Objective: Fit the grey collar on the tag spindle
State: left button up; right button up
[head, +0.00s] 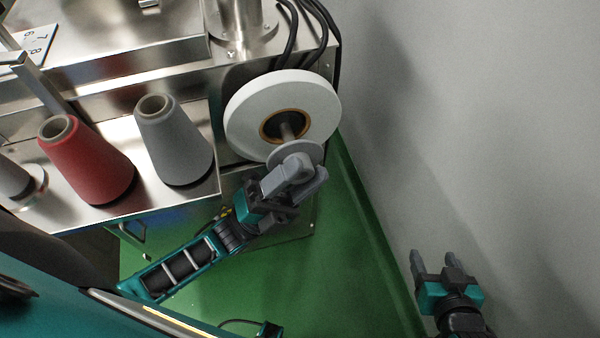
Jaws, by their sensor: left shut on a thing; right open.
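The tag spindle (288,131) is a short grey rod that sticks out of the dark core of a big white reel (241,117). My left gripper (296,172) is in front of the reel, shut on the grey collar (286,152), a flat round disc. The collar lies at the outer end of the spindle, apart from the reel's face. My gripper's fingers hide its lower part and the spindle's tip, so I cannot tell whether the collar is around the spindle or just before it. My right gripper (434,258) is open and empty by the wall at the lower right.
The reel hangs on the end of a steel machine (130,90). A red cone (92,165) and a grey cone (178,145) of thread stand on its shelf at the left. Black cables (318,25) run down behind. Green floor (340,285) lies open between the machine and grey wall (480,120).

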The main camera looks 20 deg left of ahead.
pick_arm(q)
jog(key=shift+w+a+b, duration=0.35)
jog(key=shift+w+a, duration=0.2)
jog(key=shift+w, duration=0.3)
jog(key=shift+w+a+b, duration=0.35)
jog(key=shift+w+a, duration=0.25)
jog(key=shift+w, duration=0.25)
jog(key=shift+w+a+b, duration=0.35)
jog(key=shift+w+a, duration=0.2)
jog(key=shift+w, duration=0.3)
jog(key=o, duration=1.2)
jog(key=shift+c, duration=0.2)
jog(key=b+v, duration=0.4)
jog(key=v, duration=0.9)
